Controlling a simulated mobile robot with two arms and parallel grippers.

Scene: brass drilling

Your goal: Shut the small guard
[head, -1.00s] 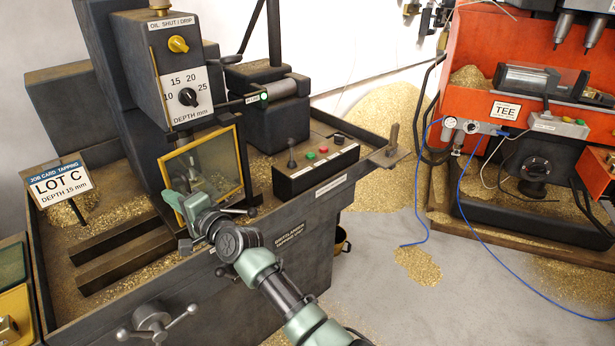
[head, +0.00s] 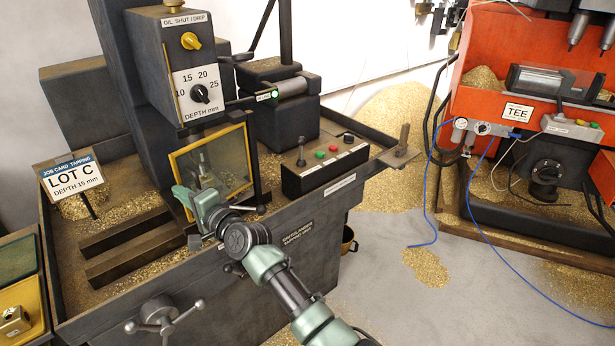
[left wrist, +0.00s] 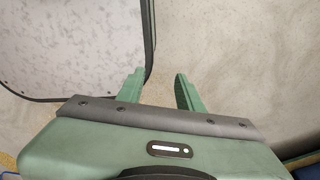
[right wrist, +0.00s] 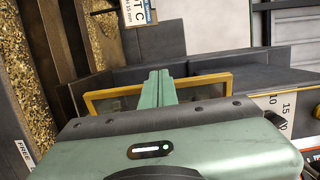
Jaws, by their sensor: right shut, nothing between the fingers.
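The small guard (head: 236,158) is a clear panel in a yellow frame, upright below the depth dial of the tapping machine in the head view. In the right wrist view its yellow frame (right wrist: 215,79) crosses behind my fingers. My right gripper (head: 178,190) is shut and empty at the guard's lower left corner. It also shows in the right wrist view (right wrist: 157,73), fingertips together against the frame; I cannot tell whether they touch it. My left gripper (left wrist: 158,75) is open and empty, over pale floor in the left wrist view.
A control box (head: 325,165) with a lever and buttons stands right of the guard. Dark rails (head: 125,230) lie in the chip-filled tray at left. A LOT C card (head: 70,178) stands behind them. A handwheel (head: 160,318) juts from the front. An orange machine (head: 475,50) stands at right.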

